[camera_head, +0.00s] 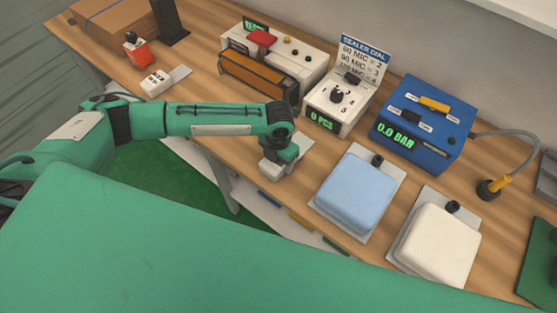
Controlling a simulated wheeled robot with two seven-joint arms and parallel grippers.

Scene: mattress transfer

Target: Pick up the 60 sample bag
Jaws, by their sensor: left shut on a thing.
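A light-blue cushion-shaped bag (357,188) and a white one (438,243) lie on grey plates to the right, apart from the gripper. My right gripper is not in view.
Behind stand a sealer with an orange-brown front (258,82), a white dial box (340,103) with a sign, and a blue 0.0 BAR box (420,122). A small white block (157,83) and a red container (137,52) stand at the left. A hose (520,135) curves at the right.

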